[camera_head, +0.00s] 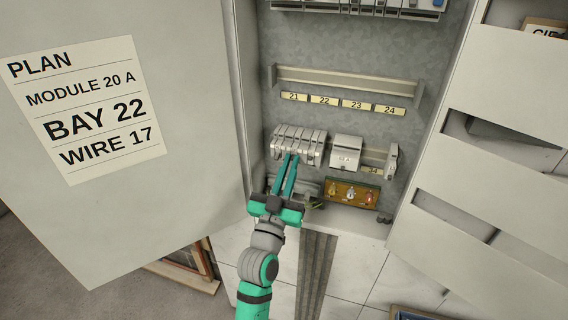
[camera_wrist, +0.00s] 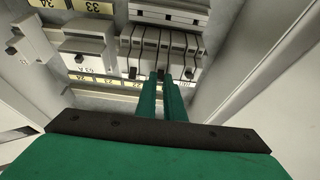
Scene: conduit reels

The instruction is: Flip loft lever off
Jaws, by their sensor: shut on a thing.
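A row of narrow grey breaker modules (camera_head: 305,147) sits on the lower rail of the open cabinet. The modules also show in the wrist view (camera_wrist: 178,45), with small dark levers on their fronts. The fingertips partly hide this lever. I cannot read any "loft" label, and the lever's exact position is unclear.
A wider grey module (camera_head: 346,151) stands to the right on the same rail. Below it is a brown panel (camera_head: 351,194) with several small coloured parts. An empty rail (camera_head: 345,82) runs above. The open door (camera_head: 200,110) bounds the left, a slotted grey panel (camera_head: 480,170) the right.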

